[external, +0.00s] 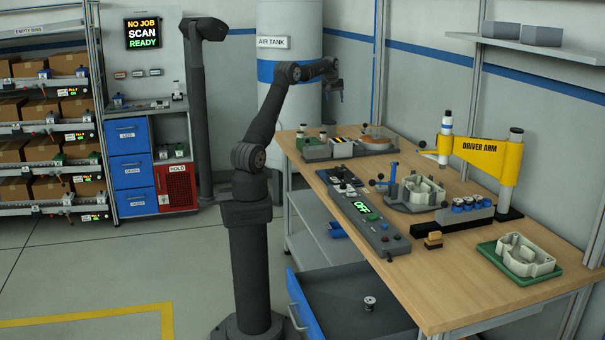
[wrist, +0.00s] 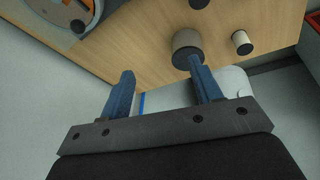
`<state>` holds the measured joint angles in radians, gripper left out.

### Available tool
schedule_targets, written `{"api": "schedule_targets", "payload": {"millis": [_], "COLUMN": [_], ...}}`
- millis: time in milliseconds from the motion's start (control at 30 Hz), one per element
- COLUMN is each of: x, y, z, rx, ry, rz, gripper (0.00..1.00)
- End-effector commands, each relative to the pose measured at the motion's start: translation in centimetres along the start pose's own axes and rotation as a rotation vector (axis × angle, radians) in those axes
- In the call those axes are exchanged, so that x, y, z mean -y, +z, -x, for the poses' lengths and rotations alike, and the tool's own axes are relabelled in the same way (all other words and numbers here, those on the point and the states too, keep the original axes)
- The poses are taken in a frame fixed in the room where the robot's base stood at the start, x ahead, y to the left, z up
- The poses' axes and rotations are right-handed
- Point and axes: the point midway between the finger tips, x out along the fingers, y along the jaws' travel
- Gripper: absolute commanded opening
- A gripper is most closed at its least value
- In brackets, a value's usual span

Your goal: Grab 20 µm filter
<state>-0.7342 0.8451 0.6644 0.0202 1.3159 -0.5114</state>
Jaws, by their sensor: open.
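No label reading 20 µm is legible, so I cannot tell which thing is the filter. The right fingertip overlaps the wide cylinder's lower edge in the picture; contact cannot be told.
An orange round part (wrist: 78,12) is at the wrist view's upper left. A blue drawer (external: 308,312) stands open.

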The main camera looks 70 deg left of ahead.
Motion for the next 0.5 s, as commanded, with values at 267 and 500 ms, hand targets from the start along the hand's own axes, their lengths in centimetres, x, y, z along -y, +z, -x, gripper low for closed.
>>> {"api": "schedule_targets", "payload": {"millis": [267,500], "x": [15.6,18.5], "y": [-1.1,-0.5], "z": [-0.8,-1.8], "rx": [0.216,0.264], "ry": [-0.159,-0.189], "rz": [0.303,0.359], "gripper": [0.58,0.58]}}
